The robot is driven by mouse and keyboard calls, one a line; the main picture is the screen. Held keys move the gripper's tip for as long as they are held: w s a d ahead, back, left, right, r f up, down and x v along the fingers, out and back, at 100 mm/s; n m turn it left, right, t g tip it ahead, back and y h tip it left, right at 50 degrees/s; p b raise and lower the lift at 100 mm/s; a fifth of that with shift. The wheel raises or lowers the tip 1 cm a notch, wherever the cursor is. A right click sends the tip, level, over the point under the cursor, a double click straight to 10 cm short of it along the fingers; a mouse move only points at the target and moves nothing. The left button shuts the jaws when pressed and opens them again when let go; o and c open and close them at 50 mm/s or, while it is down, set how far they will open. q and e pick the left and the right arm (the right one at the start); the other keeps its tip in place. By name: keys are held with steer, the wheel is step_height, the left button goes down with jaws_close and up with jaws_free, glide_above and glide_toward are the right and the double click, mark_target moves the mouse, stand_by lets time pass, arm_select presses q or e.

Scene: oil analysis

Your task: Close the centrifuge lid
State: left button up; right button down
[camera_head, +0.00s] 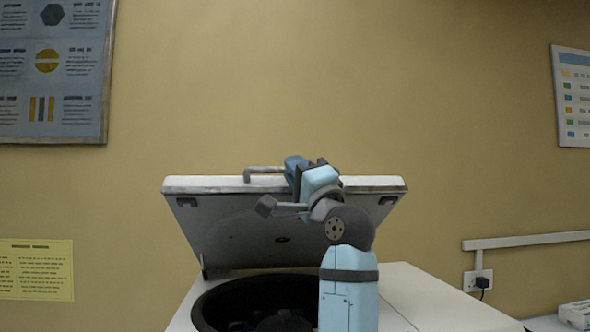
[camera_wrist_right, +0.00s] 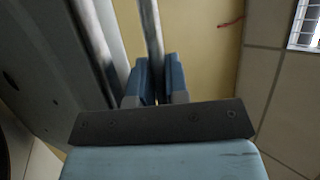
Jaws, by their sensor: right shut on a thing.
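The centrifuge lid (camera_head: 235,232) stands raised and tilted back in the head view, with its dark underside facing me. A grey bar handle (camera_head: 262,170) runs along its top edge. My right gripper (camera_head: 294,165) reaches over that edge and is shut on the handle. In the right wrist view, the handle bar (camera_wrist_right: 151,30) passes between the blue fingers of my right gripper (camera_wrist_right: 157,80), beside the lid (camera_wrist_right: 45,60). The centrifuge body (camera_head: 430,300) is white, and its round black bowl (camera_head: 225,300) is uncovered below the lid. My arm hides part of both lid and bowl. My left gripper is out of view.
A tan wall (camera_head: 350,80) stands behind the centrifuge. A wall rail (camera_head: 525,240) and a socket with a plug (camera_head: 478,281) are at the right. A small white box (camera_head: 575,314) lies at the lower right edge. The space above the bowl holds only my arm.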

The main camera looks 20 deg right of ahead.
stand_by(0.3)
steer(key=c, duration=1.4)
jaws_free()
steer(key=b+v, duration=0.1)
steer(key=v, duration=1.2)
steer(key=shift+s+f, duration=0.25)
steer(key=shift+s, duration=0.1)
